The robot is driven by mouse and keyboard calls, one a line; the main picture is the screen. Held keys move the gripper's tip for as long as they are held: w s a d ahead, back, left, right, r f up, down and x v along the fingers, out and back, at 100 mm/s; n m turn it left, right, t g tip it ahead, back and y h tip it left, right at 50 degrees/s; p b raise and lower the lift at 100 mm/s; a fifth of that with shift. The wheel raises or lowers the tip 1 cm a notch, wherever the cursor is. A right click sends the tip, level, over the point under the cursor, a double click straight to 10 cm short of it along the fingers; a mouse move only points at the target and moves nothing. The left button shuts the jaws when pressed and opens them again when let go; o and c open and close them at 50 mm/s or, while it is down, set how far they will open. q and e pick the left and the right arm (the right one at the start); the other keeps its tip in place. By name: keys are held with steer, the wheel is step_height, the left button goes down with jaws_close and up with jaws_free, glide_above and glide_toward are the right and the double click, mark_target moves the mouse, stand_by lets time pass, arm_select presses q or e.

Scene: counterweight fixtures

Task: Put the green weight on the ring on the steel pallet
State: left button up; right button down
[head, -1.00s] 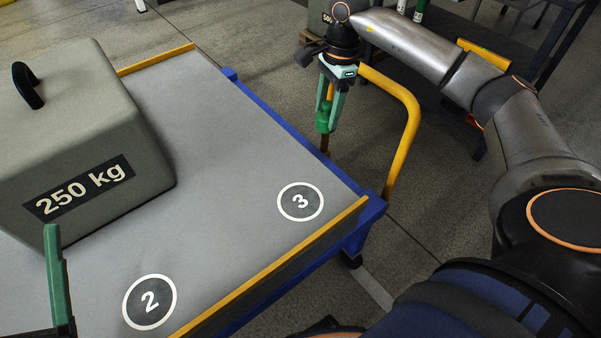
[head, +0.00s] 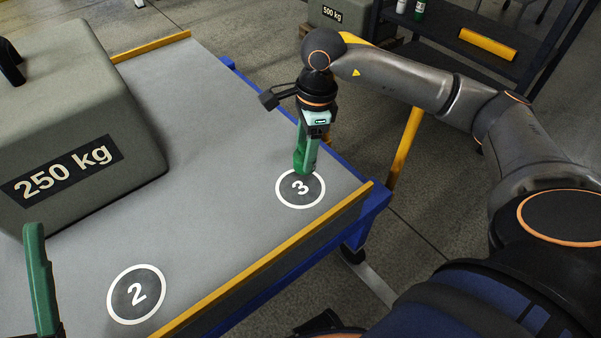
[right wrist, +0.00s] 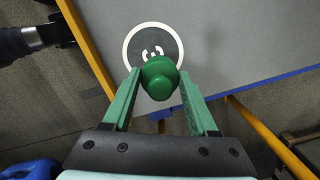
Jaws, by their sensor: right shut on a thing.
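The green weight (right wrist: 158,78) is a small round knobbed piece between the fingers of my right gripper (right wrist: 152,92). In the head view my right gripper (head: 306,152) points down at the ring marked 3 (head: 300,188), shut on the weight (head: 304,166). The weight overlaps the far part of this ring; I cannot tell whether it touches the surface. In the right wrist view the weight covers the near edge of the ring (right wrist: 131,50). The ring marked 2 (head: 136,294) is bare. One green finger of my left gripper (head: 40,280) shows at lower left.
The grey steel surface (head: 215,200) has yellow edge strips (head: 270,262) and a blue frame. A large 250 kg block (head: 75,120) stands on its left. A yellow rail (head: 404,147) rises beyond the right edge. A 500 kg block (head: 340,20) and dark shelf stand behind.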

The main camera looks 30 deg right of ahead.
mark_target(300, 172)
steer(key=shift+s+a+f, duration=0.15)
steer(key=shift+a+f, duration=0.2)
steer(key=shift+f, duration=0.05)
steer(key=f, duration=0.1)
steer(key=f+b, duration=0.1)
steer(key=a+f, duration=0.1)
steer(key=shift+s+f+b, duration=0.25)
steer(key=shift+f+b, duration=0.05)
steer(key=shift+f, duration=0.35)
steer(key=shift+f, duration=0.15)
steer(key=shift+c, duration=0.9)
jaws_free()
